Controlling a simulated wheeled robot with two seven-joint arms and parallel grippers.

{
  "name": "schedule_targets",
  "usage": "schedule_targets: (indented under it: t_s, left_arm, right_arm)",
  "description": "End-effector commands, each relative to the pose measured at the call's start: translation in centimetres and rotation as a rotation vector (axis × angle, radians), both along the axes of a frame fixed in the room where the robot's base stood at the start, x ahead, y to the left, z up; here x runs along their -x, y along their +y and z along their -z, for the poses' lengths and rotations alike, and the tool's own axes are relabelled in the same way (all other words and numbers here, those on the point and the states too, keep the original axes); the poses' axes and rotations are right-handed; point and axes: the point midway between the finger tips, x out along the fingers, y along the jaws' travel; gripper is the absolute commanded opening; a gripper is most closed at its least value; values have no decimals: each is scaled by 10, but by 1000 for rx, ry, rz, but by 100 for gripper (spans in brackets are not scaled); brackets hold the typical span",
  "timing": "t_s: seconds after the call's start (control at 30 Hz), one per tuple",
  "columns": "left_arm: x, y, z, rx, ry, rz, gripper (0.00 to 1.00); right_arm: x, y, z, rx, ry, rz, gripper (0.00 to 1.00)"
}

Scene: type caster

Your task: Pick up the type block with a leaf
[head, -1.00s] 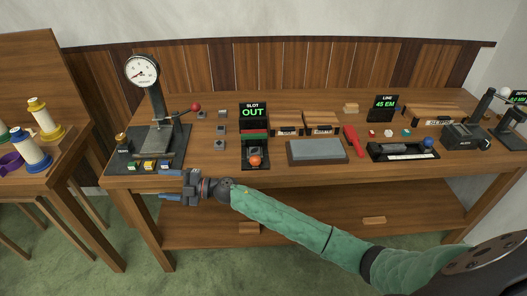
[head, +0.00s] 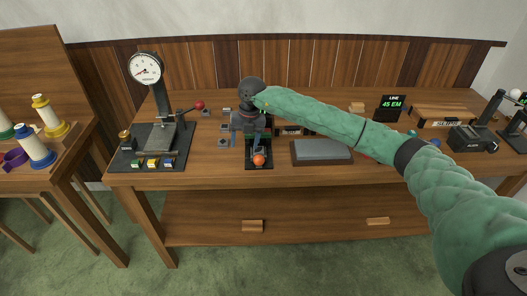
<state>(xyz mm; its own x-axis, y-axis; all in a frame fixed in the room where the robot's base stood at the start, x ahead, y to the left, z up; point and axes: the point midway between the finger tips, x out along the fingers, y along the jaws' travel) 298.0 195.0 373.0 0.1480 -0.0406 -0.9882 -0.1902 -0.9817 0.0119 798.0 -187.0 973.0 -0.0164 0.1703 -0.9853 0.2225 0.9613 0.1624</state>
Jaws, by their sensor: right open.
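Several small grey type blocks stand in a column on the bench beside the black slot stand. The far block (head: 227,111) and the near block (head: 222,142) show. A middle block sits close to the gripper's fingers and is hard to separate from them. I cannot make out a leaf on any block at this size. My right gripper (head: 240,129) is open and points down at the column's right side, in front of the slot stand. I cannot tell whether its fingers touch a block. My left gripper is not in view.
The black slot stand (head: 259,146) with an orange ball (head: 259,160) is right beside the gripper. A dial gauge press (head: 146,69) with a red-knobbed lever (head: 200,105) stands left. A grey stone slab (head: 321,151) lies right. My right arm covers the bench's back middle.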

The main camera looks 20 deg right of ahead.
Motion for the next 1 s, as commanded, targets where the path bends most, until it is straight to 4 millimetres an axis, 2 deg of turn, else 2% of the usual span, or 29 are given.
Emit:
schedule_targets:
  t_s: [0.03, 0.1, 0.23, 0.3, 0.37, 0.77, 1.0]
  left_arm:
    - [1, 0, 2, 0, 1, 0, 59]
    - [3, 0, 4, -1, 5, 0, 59]
    - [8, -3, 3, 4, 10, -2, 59]
    - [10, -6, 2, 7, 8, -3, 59]
    - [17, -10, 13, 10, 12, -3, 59]
    - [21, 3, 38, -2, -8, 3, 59]
    - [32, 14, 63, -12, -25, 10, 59]
  right_arm:
    - [-5, -15, -8, 57, -6, 16, 62]
    - [-8, -30, -16, 116, -10, 36, 62]
    - [-11, -43, -21, 169, -11, 56, 62]
    - [-11, -44, -17, 176, -10, 59, 62]
    - [-11, -44, -12, 175, -9, 58, 62]
    - [-10, -44, 9, 172, -8, 58, 62]
    - [-10, -45, 25, 172, -9, 57, 62]
